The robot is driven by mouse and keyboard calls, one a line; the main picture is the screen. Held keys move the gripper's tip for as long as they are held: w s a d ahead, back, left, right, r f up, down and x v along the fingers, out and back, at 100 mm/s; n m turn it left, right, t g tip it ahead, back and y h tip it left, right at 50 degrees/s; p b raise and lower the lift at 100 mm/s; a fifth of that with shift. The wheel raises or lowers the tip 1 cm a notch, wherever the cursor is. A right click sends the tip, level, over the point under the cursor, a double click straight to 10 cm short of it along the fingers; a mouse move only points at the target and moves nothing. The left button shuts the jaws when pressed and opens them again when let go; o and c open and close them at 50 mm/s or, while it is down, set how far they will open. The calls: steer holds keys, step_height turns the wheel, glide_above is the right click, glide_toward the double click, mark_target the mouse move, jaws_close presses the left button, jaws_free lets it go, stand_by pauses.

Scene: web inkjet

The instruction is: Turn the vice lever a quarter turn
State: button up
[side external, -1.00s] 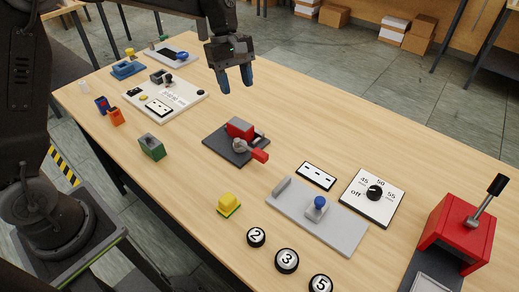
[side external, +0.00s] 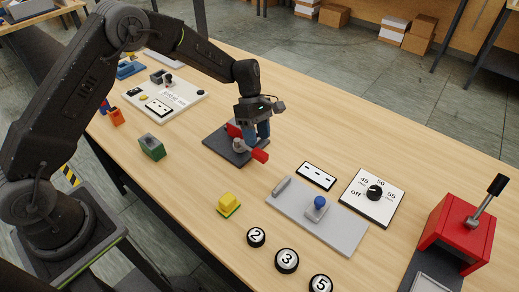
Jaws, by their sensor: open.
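The vice is a red block (side external: 233,130) on a dark grey base plate (side external: 221,146), in the middle of the table. Its lever has a red handle (side external: 260,156) that points toward the lower right, with a grey hub (side external: 239,146) beside it. My gripper (side external: 256,138) points down over the vice with its blue fingertips open, close to the lever. The fingers hide part of the vice and the inner part of the lever. I cannot tell whether they touch the lever.
A grey plate (side external: 345,238) with a blue knob, a dial panel (side external: 372,198) and a red lever box (side external: 458,230) stand to the right. A yellow block (side external: 229,204) and a green block (side external: 152,147) lie nearer. Bare table surrounds the vice.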

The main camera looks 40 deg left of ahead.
mark_target(260, 152)
steer(key=shift+x, duration=2.35)
jaws_close()
